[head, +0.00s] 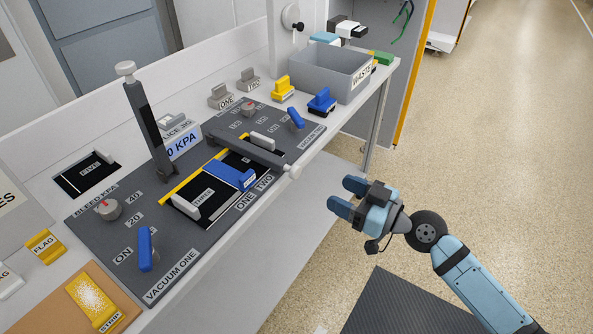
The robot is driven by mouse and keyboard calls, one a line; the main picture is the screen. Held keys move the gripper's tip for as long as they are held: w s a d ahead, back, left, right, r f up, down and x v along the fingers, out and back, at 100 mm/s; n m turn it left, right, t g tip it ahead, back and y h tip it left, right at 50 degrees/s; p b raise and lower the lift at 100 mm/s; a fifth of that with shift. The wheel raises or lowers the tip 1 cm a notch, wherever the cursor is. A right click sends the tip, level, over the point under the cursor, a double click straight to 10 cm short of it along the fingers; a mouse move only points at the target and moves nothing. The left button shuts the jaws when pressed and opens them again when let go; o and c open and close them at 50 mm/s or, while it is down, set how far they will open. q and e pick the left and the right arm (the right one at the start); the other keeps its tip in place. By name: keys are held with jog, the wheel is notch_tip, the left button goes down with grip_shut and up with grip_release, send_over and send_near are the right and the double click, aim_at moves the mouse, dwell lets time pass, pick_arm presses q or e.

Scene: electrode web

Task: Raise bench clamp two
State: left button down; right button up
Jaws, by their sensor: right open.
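A dark clamp bar (248,151) lies lowered across the bench panel near the TWO label, with a pale knob (295,172) at its front end. I take it as bench clamp two. Another clamp bar (146,125) stands raised and nearly upright at the left, with a pale knob on top. My right gripper (346,198) is open and empty, with blue fingers. In the picture it is right of and below the pale knob, apart from it, in front of the bench edge. My left gripper is not in view.
The grey panel (88,222) carries a blue VACUUM ONE lever (145,249), a blue VACUUM TWO lever (296,118) and a blue block (230,175) on the black web. A grey WASTE bin (328,78) stands at the far end. Floor to the right is clear.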

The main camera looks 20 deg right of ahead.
aim_at(298, 171)
jog(key=p+x, duration=0.1)
jog(key=x, duration=1.2)
jog(key=shift+w+a+r+p, duration=0.15)
jog(key=shift+w+a+p, duration=0.1)
jog(key=shift+p, duration=0.15)
jog(key=shift+c, duration=0.3)
grip_shut()
jog(key=shift+r, duration=0.1)
